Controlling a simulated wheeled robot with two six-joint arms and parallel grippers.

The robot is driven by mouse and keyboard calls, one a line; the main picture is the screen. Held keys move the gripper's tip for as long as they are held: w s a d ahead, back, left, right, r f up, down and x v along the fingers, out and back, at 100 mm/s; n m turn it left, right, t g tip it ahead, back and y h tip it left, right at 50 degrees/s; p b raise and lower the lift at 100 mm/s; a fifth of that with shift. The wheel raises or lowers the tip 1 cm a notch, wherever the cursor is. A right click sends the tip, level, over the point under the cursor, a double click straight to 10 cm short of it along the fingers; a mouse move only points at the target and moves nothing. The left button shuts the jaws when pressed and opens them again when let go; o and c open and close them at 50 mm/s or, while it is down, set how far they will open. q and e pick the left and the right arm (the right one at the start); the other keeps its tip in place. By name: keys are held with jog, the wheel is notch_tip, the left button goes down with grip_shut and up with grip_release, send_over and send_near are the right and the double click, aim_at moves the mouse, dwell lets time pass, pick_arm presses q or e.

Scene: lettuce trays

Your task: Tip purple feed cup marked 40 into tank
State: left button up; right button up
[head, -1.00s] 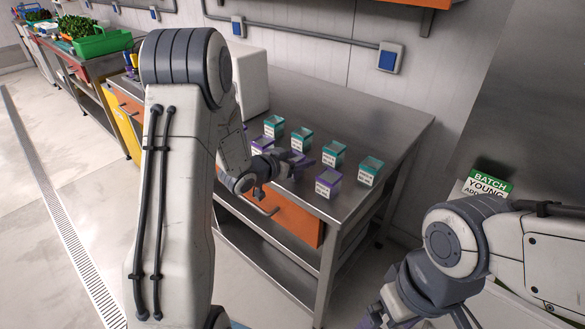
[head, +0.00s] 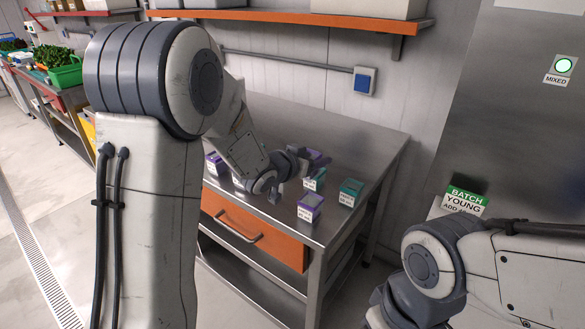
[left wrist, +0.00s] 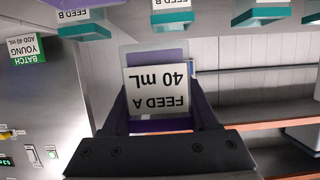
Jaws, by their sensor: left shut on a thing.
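The purple feed cup (left wrist: 158,52), labelled FEED A 40 mL, fills the middle of the left wrist view, where the picture is upside down. My left gripper (left wrist: 160,118) is shut on it, with a purple finger at each side. In the head view my left gripper (head: 306,160) is over the far right part of the steel table, among the cups; my wrist partly hides the cup there. I cannot make out the tank's opening.
Another purple cup (head: 310,207) and a teal cup (head: 350,192) stand near the right end of the steel table (head: 360,140). A BATCH YOUNG sign (head: 466,200) stands at the right, before a grey metal surface. A lit green lamp (head: 564,65) sits above a MIXED label.

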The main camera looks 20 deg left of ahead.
pick_arm(q)
jog(key=shift+w+d+r, duration=0.1)
jog(key=shift+d+r, duration=0.25)
jog(key=shift+d, duration=0.2)
jog(key=shift+w+d+r, duration=0.1)
jog(key=shift+d+r, duration=0.25)
jog(key=shift+d, duration=0.2)
jog(key=r+p, duration=0.4)
jog(key=r, duration=0.1)
jog(key=shift+d+r, duration=0.2)
jog(key=shift+d, duration=0.1)
